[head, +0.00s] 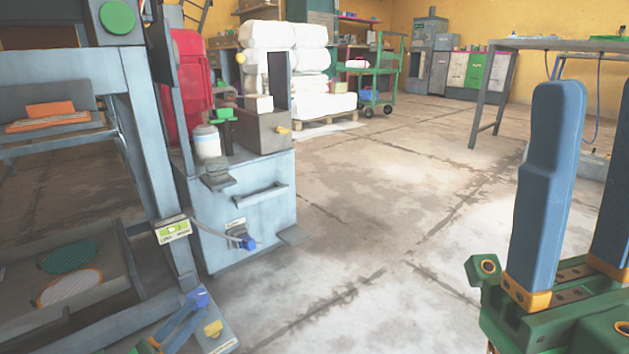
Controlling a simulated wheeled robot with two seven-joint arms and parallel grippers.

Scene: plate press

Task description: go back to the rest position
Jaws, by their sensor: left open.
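The press frame (150,150) stands at the left, grey-blue, with a round green button (118,17) at its top. A tray (118,285) low in it holds a green striped disc (69,256) and a pale striped disc (69,288). My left gripper (203,299) is low at the bottom left, small in view, its blue fingers beside the foot of the press. It is open and I see nothing in it. My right gripper (596,100) is large and close at the right, its blue fingers upright and apart, one cut off by the picture edge.
A blue-grey cabinet (240,215) with a handle and a white jar (206,141) stands beside the press. White sacks (270,35) on a pallet, a green cart (385,70) and a table (560,44) are farther back. The floor (400,200) in the middle is clear.

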